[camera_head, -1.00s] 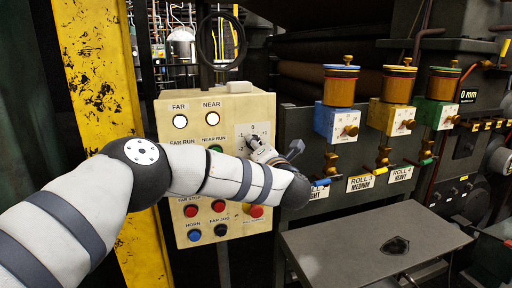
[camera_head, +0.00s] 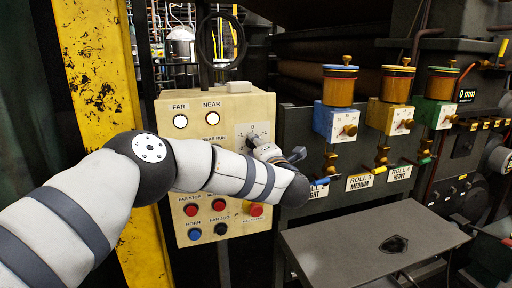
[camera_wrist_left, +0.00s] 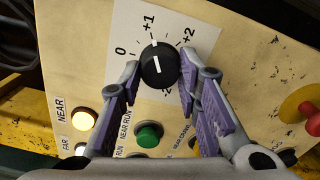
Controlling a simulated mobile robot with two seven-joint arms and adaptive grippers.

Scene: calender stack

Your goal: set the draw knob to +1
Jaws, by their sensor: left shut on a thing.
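The draw knob (camera_wrist_left: 159,66) is round and black with a white pointer line, on a white scale plate (camera_wrist_left: 118,50) marked 0, +1, +2 and more. In the left wrist view the pointer line is turned towards the +1 mark. My left gripper (camera_wrist_left: 159,82) has one finger on each side of the knob, and is shut on it. My right gripper is in neither view.
Below the knob is a green button (camera_wrist_left: 149,135), and a red button (camera_wrist_left: 312,120) is at the right edge of the wrist view. A lit NEAR lamp (camera_head: 211,120) is above. A grey table (camera_head: 350,245) stands at the right, and a yellow post (camera_head: 95,70) at the left.

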